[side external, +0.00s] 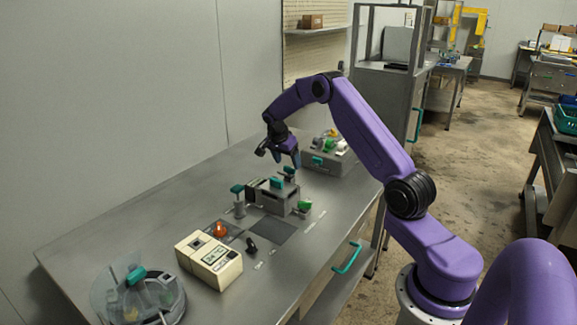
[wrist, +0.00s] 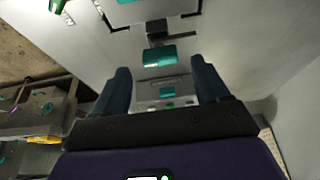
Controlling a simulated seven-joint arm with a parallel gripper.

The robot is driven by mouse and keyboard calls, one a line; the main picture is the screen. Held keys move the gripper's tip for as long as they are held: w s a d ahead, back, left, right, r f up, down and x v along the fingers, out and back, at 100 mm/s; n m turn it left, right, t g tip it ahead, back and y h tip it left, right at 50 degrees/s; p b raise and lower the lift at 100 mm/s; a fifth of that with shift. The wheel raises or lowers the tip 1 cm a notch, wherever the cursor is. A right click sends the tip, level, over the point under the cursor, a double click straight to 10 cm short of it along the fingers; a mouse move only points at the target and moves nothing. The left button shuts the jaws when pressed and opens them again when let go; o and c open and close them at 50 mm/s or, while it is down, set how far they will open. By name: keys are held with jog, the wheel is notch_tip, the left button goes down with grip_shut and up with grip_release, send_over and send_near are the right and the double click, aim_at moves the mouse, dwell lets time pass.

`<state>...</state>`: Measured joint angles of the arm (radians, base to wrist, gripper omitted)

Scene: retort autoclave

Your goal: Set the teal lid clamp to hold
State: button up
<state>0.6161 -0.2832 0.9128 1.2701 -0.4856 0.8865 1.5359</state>
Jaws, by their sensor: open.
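A small grey box (side external: 262,198) stands on the steel table, with several teal parts on and around it. A teal handle (side external: 289,170) sits at its back end, just below my gripper (side external: 284,155); I take it for the lid clamp. In the wrist view a teal handle (wrist: 158,54) on a dark bracket lies ahead of my gripper (wrist: 161,78), framed between the fingers. The fingers are open and apart, with nothing visibly held. Whether they touch the handle, and the clamp's setting, I cannot tell.
Another teal handle (side external: 237,189) stands on a post left of the box. A green-topped part (side external: 304,206) is at its right. A cream meter (side external: 209,260) and a round clear-lidded vessel (side external: 140,297) are nearer. A control box (side external: 328,158) stands behind. The table's left side is clear.

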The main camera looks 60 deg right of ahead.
aim_at(286, 170)
jog(key=shift+x, duration=1.45)
jog(key=c, duration=1.1)
jog(key=shift+o, duration=0.2)
